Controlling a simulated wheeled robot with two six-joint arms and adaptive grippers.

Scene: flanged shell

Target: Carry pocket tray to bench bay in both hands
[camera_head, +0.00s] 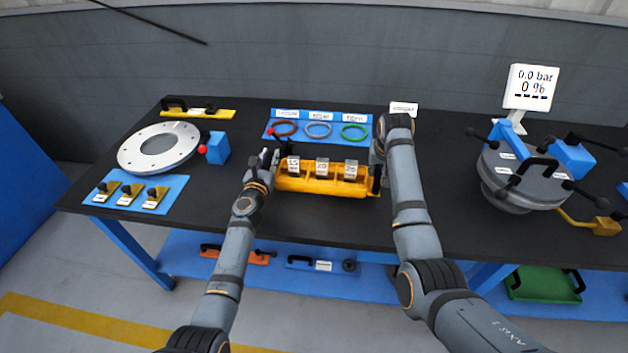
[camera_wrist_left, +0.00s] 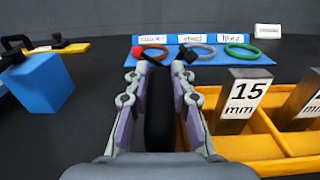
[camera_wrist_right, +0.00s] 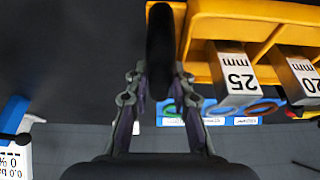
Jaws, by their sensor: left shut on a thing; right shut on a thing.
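The pocket tray (camera_head: 327,185) is yellow-orange and sits at the middle of the black bench, near its front edge. Metal blocks labelled 15 (camera_wrist_left: 241,99), 20 (camera_wrist_right: 299,74) and 25 (camera_wrist_right: 234,72) mm stand in its pockets. My left gripper (camera_head: 270,158) is shut on the tray's black left handle (camera_wrist_left: 160,105). My right gripper (camera_head: 378,160) is shut on the black right handle (camera_wrist_right: 160,50). The tray looks level. I cannot tell whether it touches the bench top. No marked bay is clearly readable in these views.
A blue mat (camera_head: 350,139) with brown, grey and green rings lies behind the tray. A grey flange ring (camera_head: 131,154) and blue block (camera_head: 217,148) are to the left. A round vessel (camera_head: 524,189) with a gauge display (camera_head: 530,88) stands right. Bare bench (camera_head: 450,150) lies between.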

